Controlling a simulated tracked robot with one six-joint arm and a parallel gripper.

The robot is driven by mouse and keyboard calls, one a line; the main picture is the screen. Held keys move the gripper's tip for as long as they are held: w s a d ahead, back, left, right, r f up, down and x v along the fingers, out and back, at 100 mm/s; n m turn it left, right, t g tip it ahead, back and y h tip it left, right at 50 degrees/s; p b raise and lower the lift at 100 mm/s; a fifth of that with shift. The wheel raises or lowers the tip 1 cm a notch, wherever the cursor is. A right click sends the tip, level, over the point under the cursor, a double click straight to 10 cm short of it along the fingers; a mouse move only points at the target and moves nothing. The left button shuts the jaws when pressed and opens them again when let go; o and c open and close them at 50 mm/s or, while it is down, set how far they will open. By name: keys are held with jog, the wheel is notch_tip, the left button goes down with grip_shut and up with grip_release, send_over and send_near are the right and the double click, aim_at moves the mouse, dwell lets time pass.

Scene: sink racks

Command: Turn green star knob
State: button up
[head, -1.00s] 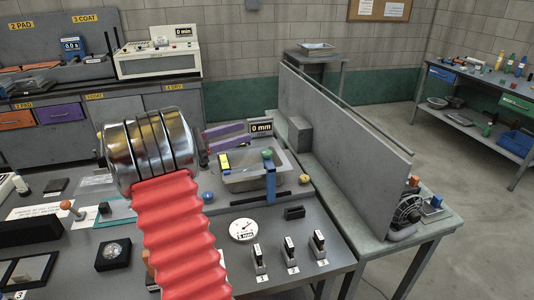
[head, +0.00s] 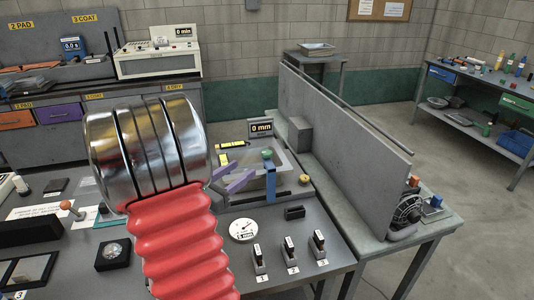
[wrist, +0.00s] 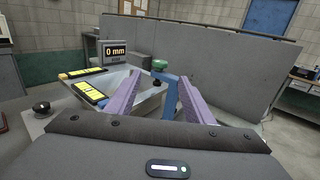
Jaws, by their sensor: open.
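The green star knob (head: 267,154) sits on top of a blue post (head: 271,181) at the sink basin (head: 291,160). In the wrist view the knob (wrist: 159,64) shows ahead of and between my purple fingers, beyond their tips. My gripper (wrist: 161,82) is open and empty. In the head view my gripper (head: 234,175) is left of the post and partly hidden by my metal wrist. The knob looks clear of both fingers.
A display reading 0 mm (head: 261,128) stands behind the basin. A tall grey panel (head: 345,122) rises to the right. A yellow knob (head: 304,179), a round dial (head: 243,230) and several small switches (head: 289,250) are on the bench nearby.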

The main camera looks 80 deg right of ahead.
aim_at(263, 155)
jog(key=shift+d, duration=0.1)
jog(key=x, duration=1.3)
jog(key=shift+s+d, duration=0.2)
jog(key=shift+d, duration=0.05)
jog(key=shift+c, duration=0.6)
jog(key=c, duration=0.9)
